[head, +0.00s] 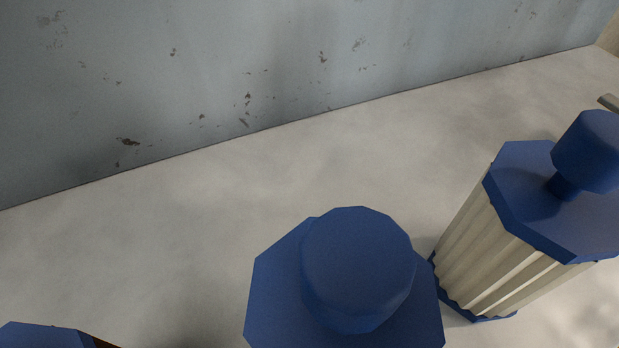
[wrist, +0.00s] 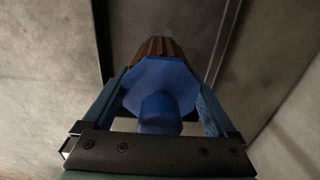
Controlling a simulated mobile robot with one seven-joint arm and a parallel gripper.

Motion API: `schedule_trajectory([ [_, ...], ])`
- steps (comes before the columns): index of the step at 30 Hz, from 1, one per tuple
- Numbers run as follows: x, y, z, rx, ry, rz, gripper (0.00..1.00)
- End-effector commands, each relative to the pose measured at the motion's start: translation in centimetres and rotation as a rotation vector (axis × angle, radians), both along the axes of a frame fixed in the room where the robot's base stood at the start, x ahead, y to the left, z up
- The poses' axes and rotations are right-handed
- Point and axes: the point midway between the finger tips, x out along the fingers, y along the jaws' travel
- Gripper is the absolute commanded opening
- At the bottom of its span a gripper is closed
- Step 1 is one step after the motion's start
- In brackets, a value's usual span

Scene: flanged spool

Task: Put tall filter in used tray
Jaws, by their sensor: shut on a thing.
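In the wrist view my gripper (wrist: 162,84) has a finger on each side of a filter with a blue octagonal cap (wrist: 160,78), a blue knob and brown pleats (wrist: 158,46). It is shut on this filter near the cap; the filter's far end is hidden. The gripper does not clearly show in the head view. There, a filter with cream pleats (head: 500,265) and a blue knobbed cap stands at the right. Another blue knobbed cap (head: 357,270) is at bottom centre, its body hidden. I cannot make out the used tray for certain.
A blue cap edge (head: 40,337) with a little brown beside it shows at the head view's bottom left. A worn grey wall (head: 250,70) runs behind the pale surface (head: 230,190). That surface is bare between the wall and the filters. A grey bar end (head: 608,102) shows at far right.

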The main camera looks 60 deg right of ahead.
Motion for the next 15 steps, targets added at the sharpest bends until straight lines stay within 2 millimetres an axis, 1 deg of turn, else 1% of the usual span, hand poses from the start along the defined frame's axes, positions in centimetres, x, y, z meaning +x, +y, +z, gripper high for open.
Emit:
schedule_trajectory([
  [1,0.1,0.0,-1.2,-0.001,-0.001,0.0,0.22],
  [5,0.1,0.0,-2.1,-0.001,-0.002,0.0,0.22],
  [10,0.0,-0.1,-4.6,-0.001,-0.001,-0.001,0.22],
  [12,0.1,-0.1,-5.1,-0.002,-0.001,0.0,0.22],
  [15,0.1,-0.1,-4.9,-0.002,-0.002,0.0,0.22],
])
